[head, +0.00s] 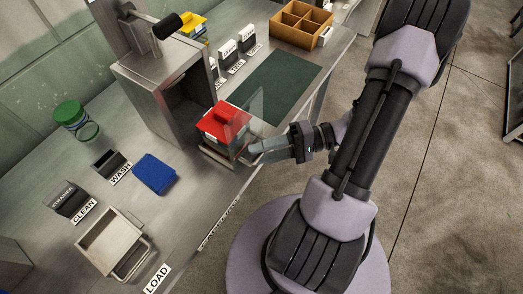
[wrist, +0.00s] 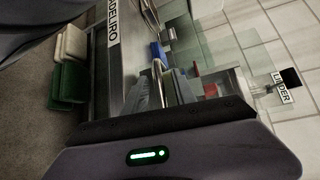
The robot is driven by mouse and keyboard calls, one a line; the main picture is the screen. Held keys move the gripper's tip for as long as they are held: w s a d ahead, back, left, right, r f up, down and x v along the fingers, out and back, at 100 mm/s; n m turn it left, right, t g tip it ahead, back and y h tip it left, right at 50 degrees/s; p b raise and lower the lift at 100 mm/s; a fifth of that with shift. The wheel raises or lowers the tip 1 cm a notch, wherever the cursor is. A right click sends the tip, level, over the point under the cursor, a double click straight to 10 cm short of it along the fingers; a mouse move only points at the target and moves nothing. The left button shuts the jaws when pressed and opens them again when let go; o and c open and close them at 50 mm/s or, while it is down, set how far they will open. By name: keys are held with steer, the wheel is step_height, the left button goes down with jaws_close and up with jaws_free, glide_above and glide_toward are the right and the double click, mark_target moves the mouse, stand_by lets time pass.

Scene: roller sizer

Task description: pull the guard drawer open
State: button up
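The roller sizer is a grey steel housing (head: 160,85) with a dark opening, seen in the head view. At its front stands the guard drawer, with a clear panel (head: 238,127) and a red block (head: 218,118) behind it. A steel rim or handle shows low at its front. My gripper (head: 256,149) reaches in from the right, its fingertips at the drawer's front. In the wrist view my gripper's fingers (wrist: 165,88) are close to a thin metal loop, with the clear panel (wrist: 217,50) beyond. Whether they grip it is unclear.
A blue cloth or pad (head: 154,173), a green-lidded jar (head: 70,113) and a pale tray (head: 106,241) lie on the bench to the left. A green mat (head: 275,88) and a wooden box (head: 301,22) lie behind. The bench edge runs below my gripper.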

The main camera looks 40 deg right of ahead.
stand_by(0.4)
steer(key=p+v, duration=0.4)
steer(key=v, duration=1.3)
steer(key=shift+s+p, duration=0.15)
steer(key=shift+p, duration=0.25)
steer(key=shift+d, duration=0.2)
